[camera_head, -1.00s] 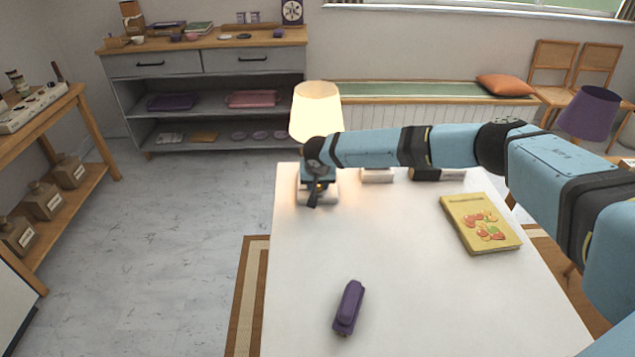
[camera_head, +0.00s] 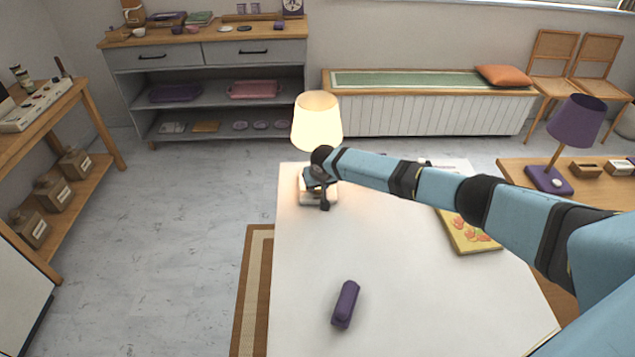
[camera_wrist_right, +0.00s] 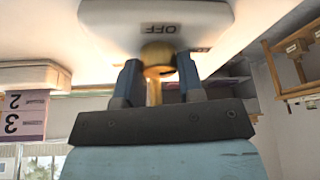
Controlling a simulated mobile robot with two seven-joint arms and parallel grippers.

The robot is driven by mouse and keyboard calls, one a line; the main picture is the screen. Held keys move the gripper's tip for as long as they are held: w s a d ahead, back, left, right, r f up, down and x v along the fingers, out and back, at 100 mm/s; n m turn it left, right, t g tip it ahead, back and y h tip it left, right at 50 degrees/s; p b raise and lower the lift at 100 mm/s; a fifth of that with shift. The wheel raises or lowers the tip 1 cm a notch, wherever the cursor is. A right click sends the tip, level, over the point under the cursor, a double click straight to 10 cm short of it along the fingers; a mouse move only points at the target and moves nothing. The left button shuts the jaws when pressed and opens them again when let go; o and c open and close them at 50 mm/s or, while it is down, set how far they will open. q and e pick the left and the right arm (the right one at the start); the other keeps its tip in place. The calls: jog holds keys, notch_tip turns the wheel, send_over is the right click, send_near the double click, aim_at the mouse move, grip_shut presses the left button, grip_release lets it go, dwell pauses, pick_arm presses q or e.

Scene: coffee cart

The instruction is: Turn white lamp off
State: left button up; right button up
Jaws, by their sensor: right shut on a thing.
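The white lamp stands at the far left corner of the white table, and its shade (camera_head: 317,122) glows, so it is lit. My right gripper (camera_head: 322,190) reaches its white base (camera_head: 304,196) from the right; the arm hides part of the base and stem. In the right wrist view the white base (camera_wrist_right: 110,18) fills the top, with the word OFF printed upside down. A gold round knob (camera_wrist_right: 157,52) lies below that word, between the two fingers of my right gripper (camera_wrist_right: 159,75), which is shut on it. My left gripper is out of view.
A purple stapler-like object (camera_head: 345,304) lies on the white table (camera_head: 400,290). A purple lamp (camera_head: 577,120) stands on a wooden table at right.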

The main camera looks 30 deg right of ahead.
aim_at(318, 192)
jog(key=shift+a, duration=0.3)
jog(key=o, duration=0.9)
jog(key=shift+s, duration=0.15)
jog(key=shift+d, duration=0.1)
jog(key=shift+d, duration=0.1)
jog(key=v, duration=0.3)
jog(key=s, duration=0.4)
jog(key=s+a, duration=0.1)
jog(key=s, duration=0.3)
jog(key=s+a+p, duration=0.1)
jog(key=s, duration=0.2)
jog(key=shift+s+a, duration=0.15)
jog(key=shift+s, duration=0.25)
